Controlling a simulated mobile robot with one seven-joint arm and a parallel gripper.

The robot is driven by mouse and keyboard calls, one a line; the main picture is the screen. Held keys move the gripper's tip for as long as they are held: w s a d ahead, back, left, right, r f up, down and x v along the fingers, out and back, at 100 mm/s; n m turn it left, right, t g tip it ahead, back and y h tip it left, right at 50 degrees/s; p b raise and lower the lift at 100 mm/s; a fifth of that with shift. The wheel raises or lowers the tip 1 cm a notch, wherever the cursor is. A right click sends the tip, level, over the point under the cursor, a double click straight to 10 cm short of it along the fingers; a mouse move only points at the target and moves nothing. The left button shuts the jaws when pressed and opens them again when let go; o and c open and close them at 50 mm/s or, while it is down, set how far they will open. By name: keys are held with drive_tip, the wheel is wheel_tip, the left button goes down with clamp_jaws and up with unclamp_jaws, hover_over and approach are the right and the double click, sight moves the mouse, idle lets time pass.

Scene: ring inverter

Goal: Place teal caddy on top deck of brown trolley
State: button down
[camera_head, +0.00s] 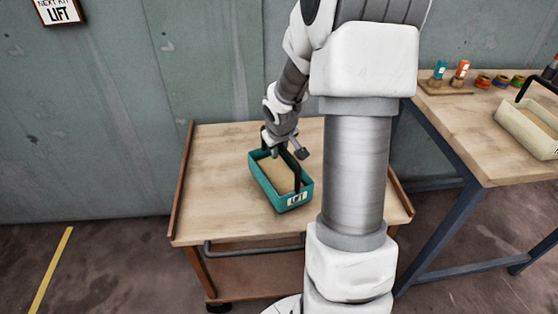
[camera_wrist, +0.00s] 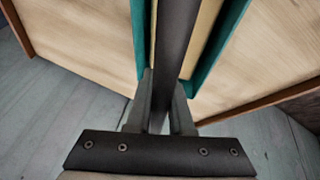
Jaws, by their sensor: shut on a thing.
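The teal caddy (camera_head: 264,186) is over the wooden top deck of the brown trolley (camera_head: 218,212), near its middle. It has a dark handle arching over it and a label on its near end. Whether its base touches the deck or hangs just above it, I cannot tell. My gripper (camera_head: 284,150) is at the caddy's handle. In the wrist view my gripper (camera_wrist: 160,100) is shut on the dark handle (camera_wrist: 176,40), with the caddy's teal walls (camera_wrist: 212,50) on either side. My arm hides part of the trolley's right side.
A workbench (camera_head: 455,130) stands to the right, with a cream caddy (camera_head: 527,128) and a rack of small coloured items (camera_head: 447,86) on it. A wall (camera_head: 100,120) with a sign (camera_head: 58,12) is behind. The deck is clear left of the caddy.

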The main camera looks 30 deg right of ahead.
drive_tip(key=shift+f+b, duration=0.45)
drive_tip(key=shift+f, duration=0.8)
drive_tip(key=shift+f, duration=0.2)
drive_tip(key=c, duration=0.8)
unclamp_jaws()
drive_tip(key=shift+r, duration=0.35)
drive_tip(key=p+v, duration=0.5)
drive_tip(key=v, duration=0.6)
drive_tip(key=shift+s+a+r+p, duration=0.1)
drive_tip(key=shift+s+r+p, duration=0.15)
drive_tip(key=shift+p, duration=0.15)
